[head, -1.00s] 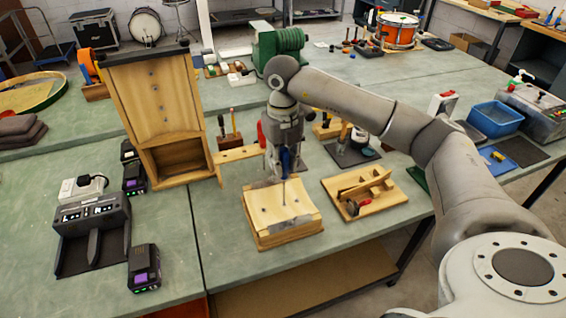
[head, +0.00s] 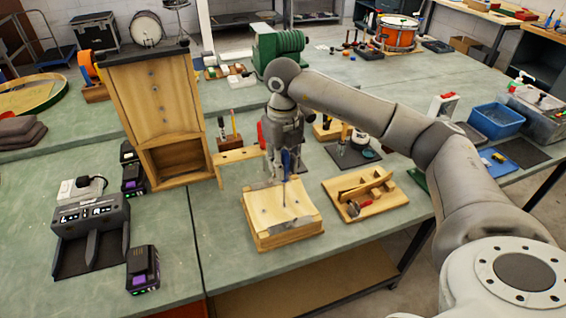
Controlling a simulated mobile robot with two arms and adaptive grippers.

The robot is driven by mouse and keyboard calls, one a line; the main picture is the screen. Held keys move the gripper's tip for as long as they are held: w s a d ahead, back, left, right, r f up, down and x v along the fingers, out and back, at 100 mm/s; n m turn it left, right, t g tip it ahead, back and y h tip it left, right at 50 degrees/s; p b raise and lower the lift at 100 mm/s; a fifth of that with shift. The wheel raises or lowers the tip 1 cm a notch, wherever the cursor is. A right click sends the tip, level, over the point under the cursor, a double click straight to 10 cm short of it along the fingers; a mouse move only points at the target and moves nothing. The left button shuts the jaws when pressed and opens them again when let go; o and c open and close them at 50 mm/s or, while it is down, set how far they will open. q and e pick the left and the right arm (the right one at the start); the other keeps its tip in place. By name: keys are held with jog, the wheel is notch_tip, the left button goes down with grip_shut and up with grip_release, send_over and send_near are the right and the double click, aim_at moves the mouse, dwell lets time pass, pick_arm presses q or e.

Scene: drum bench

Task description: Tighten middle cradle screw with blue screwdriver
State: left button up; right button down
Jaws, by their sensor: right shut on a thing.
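The wooden cradle (head: 273,236) is a block with a curved top and several dark screw heads, lying near the front edge of the bench. My right gripper (head: 286,168) is above its back part, pointing down, shut on the blue screwdriver (head: 287,163). The thin shaft (head: 285,194) is upright, with its tip at or just above the cradle's top surface near the middle. I cannot tell whether the tip sits in the middle screw, which the shaft hides. My left gripper is not in view.
A wooden tray (head: 396,199) with a plane-like tool is right of the cradle. A tall wooden box frame (head: 160,110) stands back left. A battery charger (head: 88,222) and batteries (head: 143,268) lie left. Bench between charger and cradle is clear.

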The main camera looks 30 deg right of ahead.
jog(key=m, duration=0.3)
jog(key=shift+f+p, duration=0.1)
jog(key=shift+p, duration=0.25)
jog(key=shift+m, duration=1.1)
jog(key=m, duration=0.2)
jog(key=shift+s+d+m+p, duration=0.1)
jog(key=shift+m+p, duration=0.2)
jog(key=shift+p, duration=0.1)
jog(key=shift+f+m, duration=0.1)
jog(key=shift+m, duration=1.1)
